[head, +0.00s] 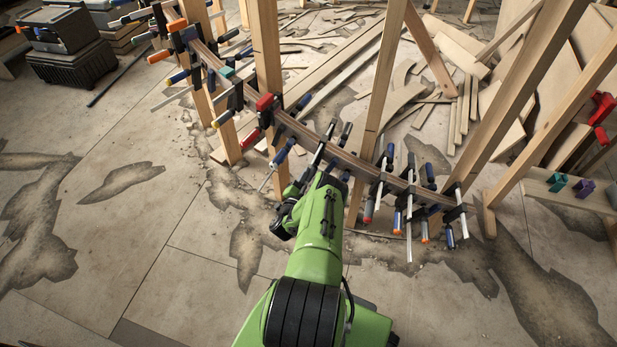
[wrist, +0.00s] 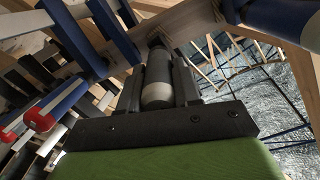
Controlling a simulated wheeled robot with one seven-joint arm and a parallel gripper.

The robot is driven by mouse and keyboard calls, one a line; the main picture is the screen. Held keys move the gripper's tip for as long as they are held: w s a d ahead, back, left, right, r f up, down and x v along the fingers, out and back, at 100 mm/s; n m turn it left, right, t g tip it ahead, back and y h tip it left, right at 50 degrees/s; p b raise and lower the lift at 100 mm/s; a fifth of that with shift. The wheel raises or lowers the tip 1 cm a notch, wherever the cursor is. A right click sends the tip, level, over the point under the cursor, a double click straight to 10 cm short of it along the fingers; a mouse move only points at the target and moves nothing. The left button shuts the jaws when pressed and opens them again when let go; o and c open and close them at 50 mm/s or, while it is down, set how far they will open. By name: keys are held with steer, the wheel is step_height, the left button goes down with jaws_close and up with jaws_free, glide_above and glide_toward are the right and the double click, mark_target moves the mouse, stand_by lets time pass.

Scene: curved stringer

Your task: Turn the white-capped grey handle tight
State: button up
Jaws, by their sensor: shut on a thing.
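The grey handle (wrist: 157,92) sits upright in the middle of the wrist view. Beyond the fingers, the handle points up toward a clamp bar at the wooden beam. In the head view my green arm reaches to the curved stringer (head: 343,158), with my gripper (head: 322,180) low at its front side. The handle cannot be made out there, and no white cap is clearly visible.
Several other clamps line the stringer, some close to my gripper; a blue clamp handle (head: 283,153) is left of it. Wooden posts (head: 267,60) stand along the stringer. In the wrist view a red-and-white clamp end (wrist: 40,121) is at left. Open floor (head: 130,230) lies left.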

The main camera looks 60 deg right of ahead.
steer(key=m, duration=0.7)
steer(key=shift+s+f, duration=0.1)
stand_by(0.5)
steer(key=o, duration=1)
